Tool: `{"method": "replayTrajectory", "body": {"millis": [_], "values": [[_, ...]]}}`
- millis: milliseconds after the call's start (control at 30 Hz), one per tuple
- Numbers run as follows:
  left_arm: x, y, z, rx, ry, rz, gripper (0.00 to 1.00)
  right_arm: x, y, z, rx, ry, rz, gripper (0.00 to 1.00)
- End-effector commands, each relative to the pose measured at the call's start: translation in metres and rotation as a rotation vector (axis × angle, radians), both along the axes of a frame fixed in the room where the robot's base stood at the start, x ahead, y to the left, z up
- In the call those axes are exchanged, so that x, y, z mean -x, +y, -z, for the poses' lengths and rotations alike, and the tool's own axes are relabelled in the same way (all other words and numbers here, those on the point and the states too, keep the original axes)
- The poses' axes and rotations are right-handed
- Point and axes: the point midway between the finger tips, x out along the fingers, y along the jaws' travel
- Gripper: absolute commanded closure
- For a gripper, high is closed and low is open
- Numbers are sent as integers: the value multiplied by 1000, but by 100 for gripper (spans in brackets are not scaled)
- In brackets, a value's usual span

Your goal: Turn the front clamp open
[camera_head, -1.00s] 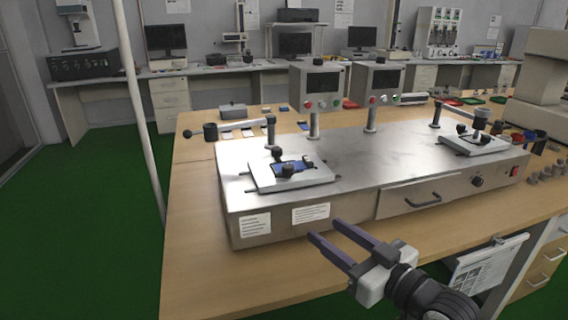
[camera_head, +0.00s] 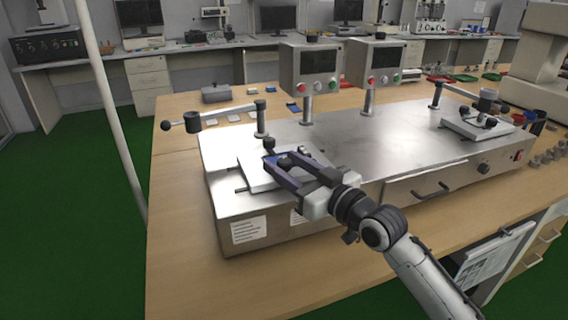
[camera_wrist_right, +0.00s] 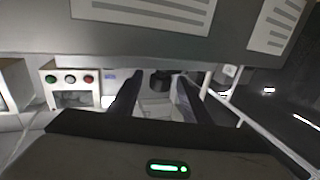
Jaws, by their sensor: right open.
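A white fixture plate (camera_head: 250,178) lies on the left part of the steel test bench, with a blue piece (camera_head: 268,159) on it. A black clamp knob (camera_head: 268,143) shows at the back of the plate. My right gripper (camera_head: 277,160) is over the plate, its two dark fingers apart and pointing to the back left. They hide most of the front clamp. In the right wrist view, a dark knob (camera_wrist_right: 160,80) shows between the spread fingers (camera_wrist_right: 157,88); I cannot tell whether they touch it. My left gripper is out of view.
The steel bench (camera_head: 360,145) stands on a wooden table. A lever arm (camera_head: 225,117) on a post rises behind the plate. Two control boxes (camera_head: 311,68) stand further back. A second fixture (camera_head: 478,128) sits at the right end. The bench top's middle is clear.

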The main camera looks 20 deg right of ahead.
Motion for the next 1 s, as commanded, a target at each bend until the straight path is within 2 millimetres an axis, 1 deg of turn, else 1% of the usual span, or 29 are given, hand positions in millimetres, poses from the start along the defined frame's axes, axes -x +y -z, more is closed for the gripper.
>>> {"method": "replayTrajectory", "body": {"millis": [100,367,400,433,633,767,867,1000], "values": [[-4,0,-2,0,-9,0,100,-7,3,0,1,0,-1,57],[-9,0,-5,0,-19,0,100,-8,4,0,1,1,-1,57],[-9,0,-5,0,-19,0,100,-8,4,0,1,1,-1,58],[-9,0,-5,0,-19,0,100,-8,4,0,1,1,-1,63],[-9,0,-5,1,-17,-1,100,-8,4,0,1,1,-1,97],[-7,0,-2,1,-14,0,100,-8,4,1,3,-1,-7,98],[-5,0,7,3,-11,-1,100,-9,4,2,6,-7,-34,98],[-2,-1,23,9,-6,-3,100,-9,5,3,11,-12,-97,98]]}}
